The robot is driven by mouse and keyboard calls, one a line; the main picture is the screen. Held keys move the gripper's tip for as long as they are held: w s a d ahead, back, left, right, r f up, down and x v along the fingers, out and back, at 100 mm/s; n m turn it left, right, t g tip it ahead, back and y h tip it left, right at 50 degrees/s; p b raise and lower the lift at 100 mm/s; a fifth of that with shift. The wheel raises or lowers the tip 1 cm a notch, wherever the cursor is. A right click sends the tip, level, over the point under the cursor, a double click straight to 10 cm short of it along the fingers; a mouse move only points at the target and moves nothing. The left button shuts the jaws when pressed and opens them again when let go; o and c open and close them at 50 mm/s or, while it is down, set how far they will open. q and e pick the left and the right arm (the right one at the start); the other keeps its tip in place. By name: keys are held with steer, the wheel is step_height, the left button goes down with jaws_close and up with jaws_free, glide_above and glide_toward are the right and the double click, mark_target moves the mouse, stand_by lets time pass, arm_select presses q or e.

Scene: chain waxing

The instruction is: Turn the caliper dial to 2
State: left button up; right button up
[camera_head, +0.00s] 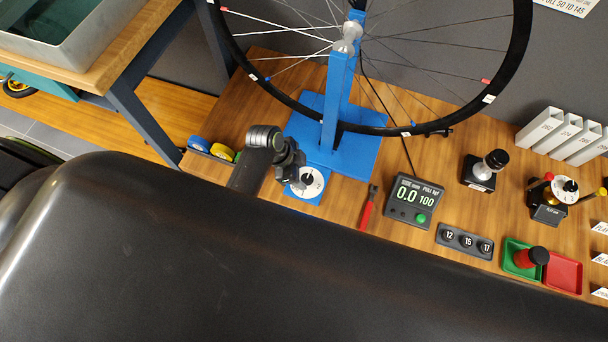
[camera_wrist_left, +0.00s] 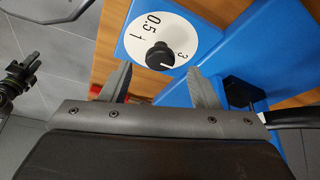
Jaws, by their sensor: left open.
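The caliper dial is a white disc (camera_wrist_left: 178,24) with a black knob (camera_wrist_left: 159,56) at its centre, on a blue block. In the left wrist view its marks 0.5, 1 and 3 show, and I cannot make out a 2. The knob has a small white line, facing the lower right. In the head view the dial (camera_head: 314,187) is partly covered by my left gripper (camera_head: 294,174). In the left wrist view my left gripper (camera_wrist_left: 160,78) is open, its fingers apart on either side below the knob, with nothing between them.
A blue truing stand (camera_head: 337,110) holds a wheel behind the dial. A red-handled tool (camera_head: 367,212), a gauge box reading 0.0 (camera_head: 413,203) and a second dial (camera_head: 565,188) stand to the right. A metal tray (camera_head: 62,40) is on a bench at upper left.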

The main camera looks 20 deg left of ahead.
mark_target(306, 178)
arm_select(q)
steer(key=shift+x, duration=1.1)
steer(key=shift+d+f, duration=0.15)
steer(key=shift+f, duration=0.25)
arm_select(e)
steer(key=shift+d+f, duration=0.25)
steer(key=shift+d, duration=0.1)
arm_select(q)
steer(key=c, duration=1)
steer(key=shift+o, duration=0.2)
arm_select(e)
steer(key=shift+r, duration=0.1)
steer(key=shift+r, duration=0.1)
